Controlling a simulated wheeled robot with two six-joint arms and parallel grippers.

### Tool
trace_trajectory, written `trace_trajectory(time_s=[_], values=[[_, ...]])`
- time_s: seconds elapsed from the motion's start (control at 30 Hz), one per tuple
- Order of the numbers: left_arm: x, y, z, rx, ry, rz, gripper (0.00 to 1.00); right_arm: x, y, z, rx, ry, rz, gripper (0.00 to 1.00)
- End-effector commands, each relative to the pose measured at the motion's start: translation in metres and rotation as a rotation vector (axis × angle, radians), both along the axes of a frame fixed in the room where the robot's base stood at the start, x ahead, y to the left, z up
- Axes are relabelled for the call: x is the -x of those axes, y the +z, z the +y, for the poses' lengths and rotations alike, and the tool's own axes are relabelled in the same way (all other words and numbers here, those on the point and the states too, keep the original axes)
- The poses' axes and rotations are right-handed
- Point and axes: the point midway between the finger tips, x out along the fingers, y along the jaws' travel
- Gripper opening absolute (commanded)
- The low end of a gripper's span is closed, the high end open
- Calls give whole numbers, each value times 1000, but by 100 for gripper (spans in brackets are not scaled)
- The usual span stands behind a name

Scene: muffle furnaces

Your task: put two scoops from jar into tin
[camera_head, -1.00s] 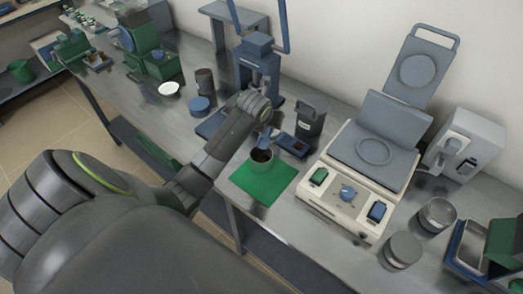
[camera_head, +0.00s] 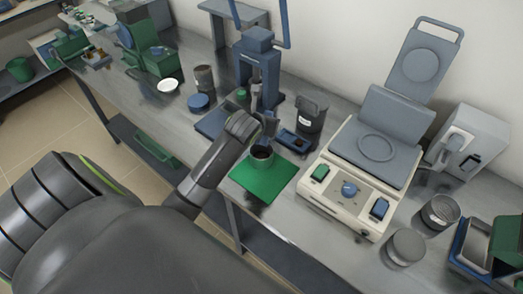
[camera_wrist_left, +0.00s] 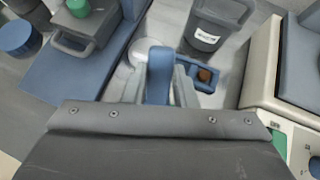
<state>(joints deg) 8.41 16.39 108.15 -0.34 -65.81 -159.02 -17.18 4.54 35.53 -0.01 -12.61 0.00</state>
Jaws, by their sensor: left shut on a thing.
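My left gripper (camera_head: 266,126) is shut on a blue-handled scoop, whose handle (camera_wrist_left: 160,75) stands between the fingers in the wrist view. The scoop's bowl is hidden there. The gripper is just above and beside the small round tin (camera_head: 262,154), which stands upright on a green mat (camera_head: 262,185) with dark contents showing inside. A dark jar with a brown band (camera_head: 204,79) stands further left, with a round blue lid (camera_head: 198,102) beside it. I cannot tell whether the scoop holds anything. My right gripper is not in view.
A labelled grey container (camera_head: 312,118) and a small blue tray (camera_head: 294,141) are right of the gripper. A hotplate-like unit (camera_head: 350,190) stands further right. A blue press-like stand (camera_head: 258,65) is behind. The bench between the jar and its front edge is largely clear.

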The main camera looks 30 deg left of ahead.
Motion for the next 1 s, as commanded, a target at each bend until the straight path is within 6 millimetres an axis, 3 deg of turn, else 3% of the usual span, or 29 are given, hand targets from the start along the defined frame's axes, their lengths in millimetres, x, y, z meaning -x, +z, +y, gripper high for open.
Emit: trace_trajectory(time_s=[0.27, 1.0], values=[[8, 2, -2, -20, 0, -91, 2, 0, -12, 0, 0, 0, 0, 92], [8, 4, -2, -23, 1, -88, 2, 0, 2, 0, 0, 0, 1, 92]])
